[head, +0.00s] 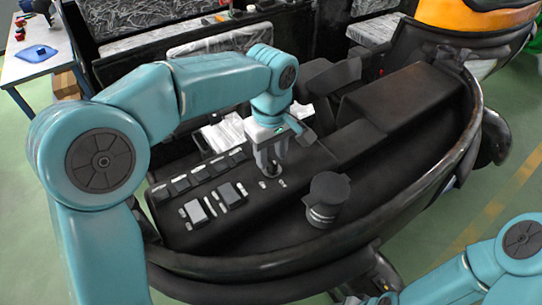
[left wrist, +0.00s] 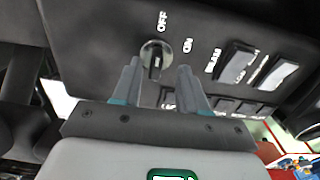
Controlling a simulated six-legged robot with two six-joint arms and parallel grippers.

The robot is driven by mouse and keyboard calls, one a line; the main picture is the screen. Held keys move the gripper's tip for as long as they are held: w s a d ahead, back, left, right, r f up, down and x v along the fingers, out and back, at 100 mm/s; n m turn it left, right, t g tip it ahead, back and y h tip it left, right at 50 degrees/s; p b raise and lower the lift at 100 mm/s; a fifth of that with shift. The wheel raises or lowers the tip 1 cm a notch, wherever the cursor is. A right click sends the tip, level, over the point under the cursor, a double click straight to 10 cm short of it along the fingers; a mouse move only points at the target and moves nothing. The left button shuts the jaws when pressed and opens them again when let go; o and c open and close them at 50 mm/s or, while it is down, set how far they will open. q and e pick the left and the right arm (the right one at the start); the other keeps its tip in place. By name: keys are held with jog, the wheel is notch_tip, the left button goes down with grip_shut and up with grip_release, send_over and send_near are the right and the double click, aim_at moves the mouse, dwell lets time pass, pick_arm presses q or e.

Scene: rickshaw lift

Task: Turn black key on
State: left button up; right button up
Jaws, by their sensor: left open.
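The black key (left wrist: 155,65) sits in a round silver switch on the dark dashboard panel. In the left wrist view, the OFF label (left wrist: 162,21) is above it and the ON label (left wrist: 187,45) is to its upper right. The key's grip runs roughly up and down, nearer in line with OFF than ON. My left gripper (left wrist: 158,84) is open, its fingers apart to either side of the key. In the head view, my left gripper (head: 272,165) reaches down to the panel and largely hides the key. My right arm shows at lower right, its gripper end unclear at the bottom edge.
The dark dashboard (head: 250,225) carries rocker switches (head: 197,210) left of my gripper and a round black knob (head: 326,200) to its right. A raised black box (head: 403,97) stands further right. A table (head: 35,65) with small objects is at far left.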

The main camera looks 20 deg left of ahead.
pick_arm(q)
jog(key=shift+w+d+f, duration=0.1)
jog(key=shift+w+f, duration=0.1)
jog(key=shift+f, duration=0.3)
jog(key=shift+w+f, duration=0.15)
jog(key=shift+f, duration=0.45)
jog(key=shift+s, duration=0.2)
jog(key=shift+c, duration=1.2)
jog(key=shift+w, duration=0.15)
grip_shut()
